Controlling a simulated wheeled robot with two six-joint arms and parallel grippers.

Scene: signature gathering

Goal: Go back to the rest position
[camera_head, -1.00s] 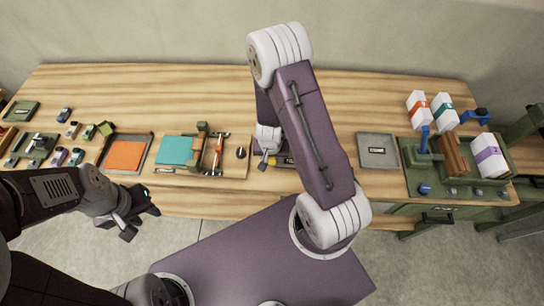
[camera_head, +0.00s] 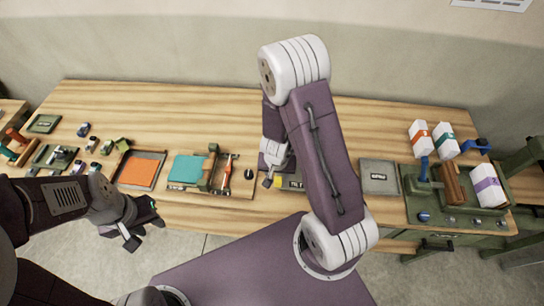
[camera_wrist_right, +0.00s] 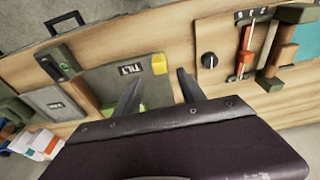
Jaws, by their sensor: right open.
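My left gripper (camera_head: 146,231) hangs at the front left, in front of the table's edge. Its two fingers are apart, with nothing seen between them. My right gripper (camera_head: 271,181) is over the middle of the table, partly hidden behind its own arm. In the right wrist view its fingers (camera_wrist_right: 160,88) are spread and empty. They point at a grey tray (camera_wrist_right: 102,76) labelled TILT with a yellow block (camera_wrist_right: 159,63) at its corner.
The wooden table (camera_head: 350,118) holds an orange pad (camera_head: 138,171), a teal pad (camera_head: 186,169) and a black knob (camera_head: 248,172). A grey plate (camera_head: 379,177) and a green station (camera_head: 435,209) with white boxes (camera_head: 487,191) stand at right. Bare wood lies along the back.

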